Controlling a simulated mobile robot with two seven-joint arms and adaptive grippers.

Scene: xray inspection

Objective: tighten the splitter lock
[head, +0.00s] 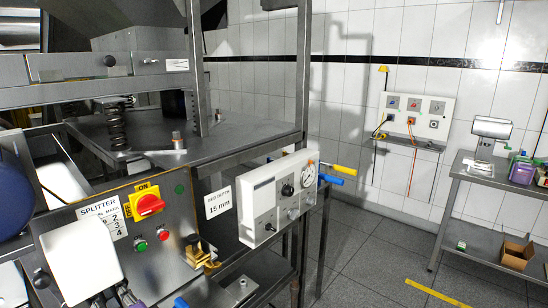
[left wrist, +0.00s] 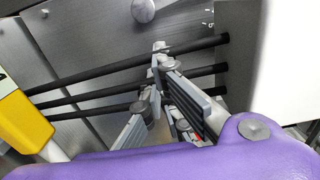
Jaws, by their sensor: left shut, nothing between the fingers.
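The splitter shows by its white label (head: 103,216), headed SPLITTER with a numbered scale, on the steel front panel. I cannot clearly make out the lock itself; my white arm part covers the panel below and left of the label. My left gripper (left wrist: 157,62) is shut and empty in the left wrist view, its grey fingertips close to dark parallel rods (left wrist: 120,65). I cannot tell whether they touch. A round grey knob (left wrist: 143,10) is at that view's top edge, apart from the fingertips. In the head view the gripper is mostly hidden low left. My right gripper is not seen.
A red rotary switch (head: 149,204) on yellow, green and red buttons and a brass padlock (head: 201,252) sit right of the label. A white gauge box (head: 278,200) juts out beyond. A side table (head: 490,172) stands at right; the floor before it is open.

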